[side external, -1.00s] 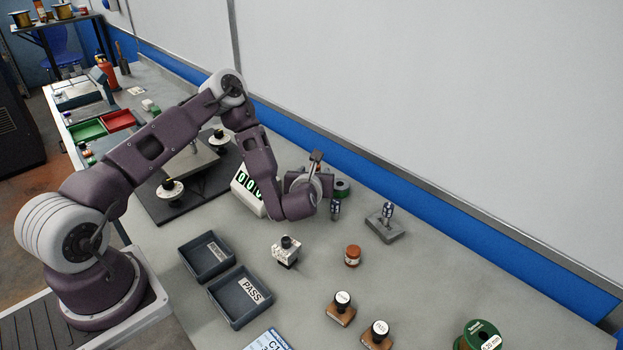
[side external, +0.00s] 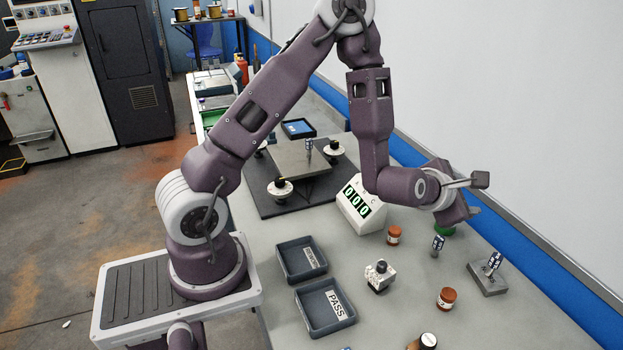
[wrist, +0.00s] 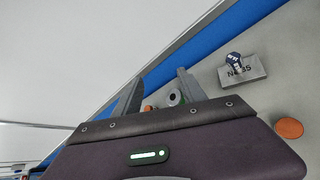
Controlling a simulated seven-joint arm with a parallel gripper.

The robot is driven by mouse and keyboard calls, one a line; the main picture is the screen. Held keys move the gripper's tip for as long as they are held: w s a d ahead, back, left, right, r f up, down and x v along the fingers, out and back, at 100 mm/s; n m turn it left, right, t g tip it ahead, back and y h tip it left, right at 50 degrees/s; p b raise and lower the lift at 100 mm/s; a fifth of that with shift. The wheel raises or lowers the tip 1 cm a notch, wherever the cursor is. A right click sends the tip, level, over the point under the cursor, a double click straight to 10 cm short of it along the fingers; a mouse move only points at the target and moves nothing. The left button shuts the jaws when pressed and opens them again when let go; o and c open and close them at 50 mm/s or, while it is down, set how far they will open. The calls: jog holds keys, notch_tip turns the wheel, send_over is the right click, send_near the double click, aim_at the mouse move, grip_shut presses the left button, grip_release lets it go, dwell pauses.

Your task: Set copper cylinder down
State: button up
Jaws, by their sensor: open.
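I cannot tell a plain copper cylinder apart in these views. The nearest match in colour is two short orange-brown lidded jars. One jar (side external: 394,236) stands upright right of the digit display, and the other (side external: 446,299) stands nearer the front right. An orange round lid (wrist: 289,128) shows at the right of the wrist view. My gripper (wrist: 160,76) is open, its two fingers apart with nothing held between them. A grey ring-shaped top (wrist: 174,97) shows beyond the fingers. In the side view my gripper is at the right, near the wall, its fingertips hard to make out.
A speckled electrode (side external: 438,246) stands on the bench, and another tilts in a grey block (side external: 488,280). A blue wall strip (side external: 540,265) borders the bench.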

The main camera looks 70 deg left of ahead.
jog(key=s+d+r+m+g+h, duration=0.2)
jog(key=s+d+r+m+h, duration=0.25)
jog(key=s+r+m, duration=1.05)
jog(key=s+a+f+m+g, duration=0.1)
jog(key=s+a+m+g, duration=0.1)
jog(key=s+m, duration=0.6)
jog(key=s+a+f+m+g+y, duration=0.1)
jog(key=s+a+m+g, duration=0.1)
jog(key=s+m, duration=0.6)
jog(key=s, duration=0.3)
jog(key=shift+a+m, duration=0.2)
jog(key=shift+m, duration=0.1)
